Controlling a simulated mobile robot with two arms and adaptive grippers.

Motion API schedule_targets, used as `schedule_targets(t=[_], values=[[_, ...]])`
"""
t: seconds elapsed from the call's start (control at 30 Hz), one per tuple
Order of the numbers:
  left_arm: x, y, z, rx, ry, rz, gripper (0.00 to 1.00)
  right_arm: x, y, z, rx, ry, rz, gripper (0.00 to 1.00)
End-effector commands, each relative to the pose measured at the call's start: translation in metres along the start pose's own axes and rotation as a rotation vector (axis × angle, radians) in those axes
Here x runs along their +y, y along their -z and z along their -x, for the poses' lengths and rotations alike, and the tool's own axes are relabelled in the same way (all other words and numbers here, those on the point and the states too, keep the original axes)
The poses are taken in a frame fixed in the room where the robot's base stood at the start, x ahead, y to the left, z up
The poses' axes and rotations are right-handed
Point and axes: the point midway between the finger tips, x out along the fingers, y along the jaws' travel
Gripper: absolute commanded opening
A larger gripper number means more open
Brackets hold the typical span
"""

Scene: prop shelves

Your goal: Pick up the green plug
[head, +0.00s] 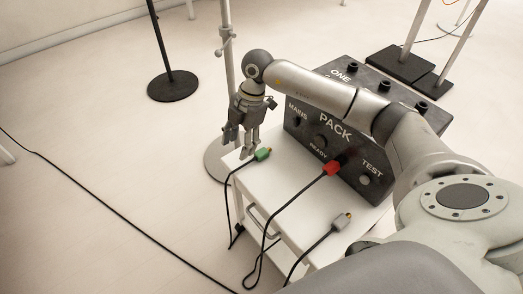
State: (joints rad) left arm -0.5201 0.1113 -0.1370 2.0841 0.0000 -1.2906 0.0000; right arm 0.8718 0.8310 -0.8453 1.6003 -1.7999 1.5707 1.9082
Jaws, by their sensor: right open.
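The green plug (262,154) lies near the back left edge of a small white cart top (285,187), with a black cable running from it over the edge. My right gripper (236,150) points down just left of and above the green plug. Its fingers are open and hold nothing; I cannot tell whether a finger touches the plug or its cable. My left gripper is not in view.
A red plug (331,168) sits at the front of a dark panel box (337,127) on the cart. A grey plug (341,222) lies near the cart's front right. A stand pole (227,60) rises behind my gripper. Black cables hang over the cart's left side.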

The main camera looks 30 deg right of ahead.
Motion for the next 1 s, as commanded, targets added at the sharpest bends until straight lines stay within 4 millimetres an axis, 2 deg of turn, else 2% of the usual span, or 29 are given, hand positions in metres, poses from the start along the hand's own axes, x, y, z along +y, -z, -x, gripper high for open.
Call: schedule_targets(t=[0.03, 0.1, 0.2, 0.27, 0.5, 0.77, 1.0], values=[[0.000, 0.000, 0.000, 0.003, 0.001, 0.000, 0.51, -0.004, -0.022, 0.010, -0.086, 0.019, -0.043, 0.52], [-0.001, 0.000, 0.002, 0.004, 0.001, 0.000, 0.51, -0.011, -0.043, 0.022, -0.176, 0.043, -0.100, 0.52], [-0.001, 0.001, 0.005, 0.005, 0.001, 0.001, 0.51, -0.017, -0.059, 0.033, -0.251, 0.059, -0.150, 0.52], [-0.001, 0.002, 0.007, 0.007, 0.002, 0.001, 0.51, -0.019, -0.064, 0.032, -0.269, 0.064, -0.164, 0.52], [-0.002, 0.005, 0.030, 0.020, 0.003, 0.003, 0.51, -0.022, -0.074, -0.003, -0.271, 0.066, -0.167, 0.52], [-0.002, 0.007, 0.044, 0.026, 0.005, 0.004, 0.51, -0.023, -0.079, -0.023, -0.269, 0.065, -0.164, 0.52], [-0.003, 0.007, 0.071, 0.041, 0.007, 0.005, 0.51, -0.024, -0.088, -0.052, -0.269, 0.065, -0.165, 0.52]])
